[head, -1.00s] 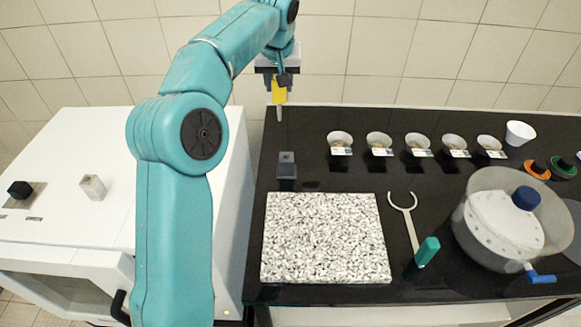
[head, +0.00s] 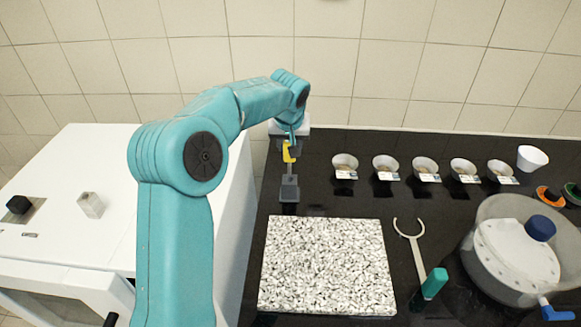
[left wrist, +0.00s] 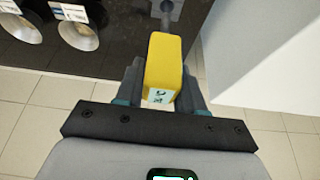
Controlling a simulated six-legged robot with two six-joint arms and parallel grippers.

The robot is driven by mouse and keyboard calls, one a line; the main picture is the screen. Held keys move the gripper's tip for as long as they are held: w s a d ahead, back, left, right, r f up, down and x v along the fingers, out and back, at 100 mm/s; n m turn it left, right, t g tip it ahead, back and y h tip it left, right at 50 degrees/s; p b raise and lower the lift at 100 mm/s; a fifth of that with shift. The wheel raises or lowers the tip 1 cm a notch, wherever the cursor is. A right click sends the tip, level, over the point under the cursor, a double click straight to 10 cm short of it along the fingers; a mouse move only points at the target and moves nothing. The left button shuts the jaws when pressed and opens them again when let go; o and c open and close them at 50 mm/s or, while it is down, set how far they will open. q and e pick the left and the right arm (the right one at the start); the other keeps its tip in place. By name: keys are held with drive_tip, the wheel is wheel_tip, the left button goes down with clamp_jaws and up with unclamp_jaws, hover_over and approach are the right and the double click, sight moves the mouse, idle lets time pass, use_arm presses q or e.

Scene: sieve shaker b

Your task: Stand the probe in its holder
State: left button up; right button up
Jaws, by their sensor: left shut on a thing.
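The probe (head: 289,154) has a yellow body and a thin grey shaft pointing down. My left gripper (head: 291,146) is shut on the yellow body. In the left wrist view, the yellow probe body (left wrist: 163,65) sits between the two fingers of my left gripper (left wrist: 161,88), its shaft pointing to the top of the picture. The holder (head: 289,190) is a small dark grey block at the black bench's back left. The shaft's lower end shows right at the holder's top; I cannot tell whether it is above, behind or inside it. My right gripper is out of view.
A speckled slab (head: 326,265) lies in front of the holder. Several small bowls (head: 385,167) stand in a row to the right. A fork-like tool with a teal handle (head: 434,283) and a lidded pot (head: 515,250) are farther right. A white cabinet (head: 100,240) stands left.

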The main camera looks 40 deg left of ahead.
sight(290, 165)
use_arm(q)
wheel_tip(290, 165, down, 2)
drive_tip(key=shift+s+f, duration=0.2)
drive_tip(key=shift+f, duration=0.4)
drive_tip(key=f, duration=0.4)
drive_tip(key=shift+w+f+p, duration=0.15)
drive_tip(key=shift+w+p, duration=0.1)
drive_tip(key=shift+p, duration=0.05)
drive_tip(key=shift+s, duration=0.25)
drive_tip(key=shift+w+f+b, duration=0.1)
drive_tip(key=shift+w+b, duration=0.05)
drive_tip(key=shift+b, duration=0.15)
drive_tip(key=o, duration=1.2)
drive_tip(key=shift+c, duration=0.2)
